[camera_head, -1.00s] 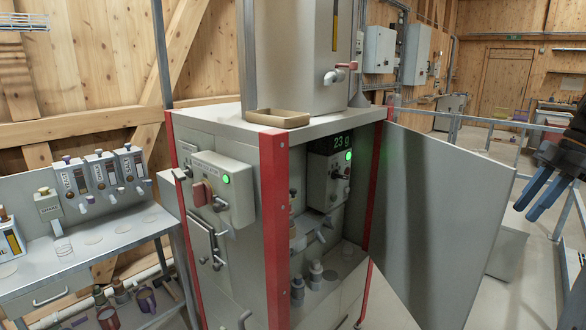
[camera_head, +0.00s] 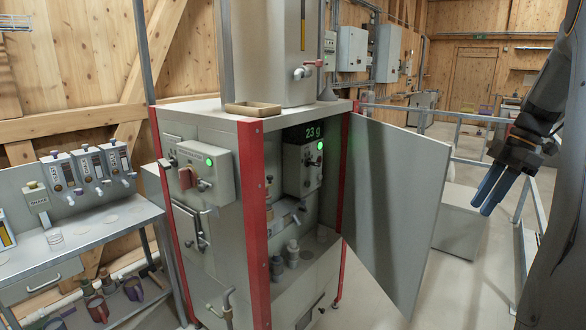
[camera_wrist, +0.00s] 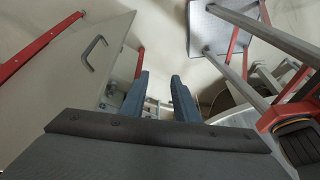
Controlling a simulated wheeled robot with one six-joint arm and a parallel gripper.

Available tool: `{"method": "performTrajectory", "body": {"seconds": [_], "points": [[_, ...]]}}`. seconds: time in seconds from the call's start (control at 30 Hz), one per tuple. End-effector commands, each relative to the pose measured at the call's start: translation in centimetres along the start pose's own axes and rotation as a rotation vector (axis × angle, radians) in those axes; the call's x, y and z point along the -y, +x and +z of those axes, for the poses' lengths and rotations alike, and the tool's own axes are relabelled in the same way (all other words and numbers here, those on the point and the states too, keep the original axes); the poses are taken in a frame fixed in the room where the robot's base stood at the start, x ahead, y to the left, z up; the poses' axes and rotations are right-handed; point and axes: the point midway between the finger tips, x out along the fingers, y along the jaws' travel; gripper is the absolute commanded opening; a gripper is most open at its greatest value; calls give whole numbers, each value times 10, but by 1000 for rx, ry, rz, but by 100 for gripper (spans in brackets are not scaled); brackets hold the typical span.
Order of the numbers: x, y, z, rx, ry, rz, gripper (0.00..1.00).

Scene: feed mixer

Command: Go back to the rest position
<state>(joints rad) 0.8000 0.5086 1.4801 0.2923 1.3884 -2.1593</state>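My gripper (camera_head: 485,208) hangs at the right of the head view, with its two blue-grey fingers pointing down and left. In the wrist view the fingers (camera_wrist: 160,95) stand apart with nothing between them, so it is open and empty. It is to the right of the feed mixer cabinet (camera_head: 210,125), clear of its open door (camera_head: 390,200). My dark arm comes down along the right edge of the head view.
A work table (camera_head: 110,240) with several dispensers stands at the left. The cabinet shows a lit "23 g" display (camera_head: 313,132). A metal railing (camera_head: 525,200) runs behind my gripper. Open floor (camera_head: 420,280) lies right of the cabinet door.

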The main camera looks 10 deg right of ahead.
Motion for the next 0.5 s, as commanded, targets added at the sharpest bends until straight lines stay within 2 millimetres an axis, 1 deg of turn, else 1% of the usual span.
{"method": "performTrajectory", "body": {"seconds": [0.27,0.37,0.47,0.5], "points": [[2,47,-41,55,162,-18,28],[6,70,-60,85,244,-20,28],[13,101,-85,123,345,-17,28],[18,116,-96,141,393,-13,28]]}}
